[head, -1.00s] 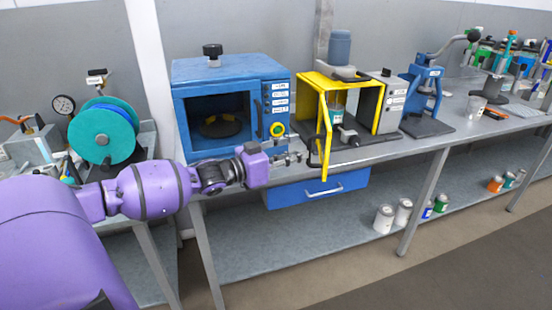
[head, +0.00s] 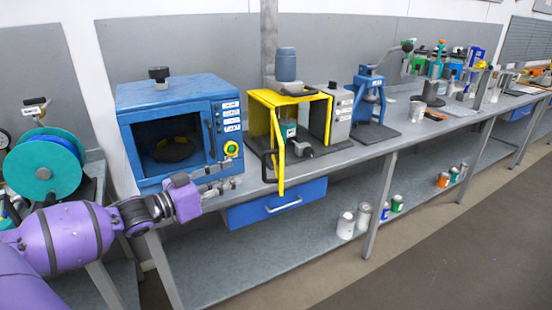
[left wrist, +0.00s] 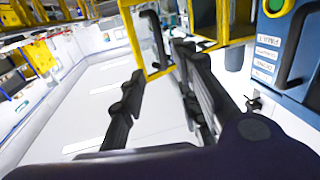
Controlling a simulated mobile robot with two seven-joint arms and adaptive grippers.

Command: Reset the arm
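My left arm is purple and comes in from the left in the head view. Its gripper (head: 222,187) is in front of the blue oven-like machine (head: 180,98), below its yellow-ringed button (head: 231,148). In the left wrist view the two dark fingers of the gripper (left wrist: 160,68) are spread apart, with nothing between them. The blue machine's side (left wrist: 275,60) is to their right there. My right arm and gripper are not in view.
A yellow-framed agitator (head: 280,150) stands right of the blue machine on the grey bench (head: 370,155). A blue drawer (head: 275,203) hangs below. A teal reel (head: 42,168) is at left. Cans (head: 346,225) stand on the lower shelf. The floor (head: 440,240) at right is clear.

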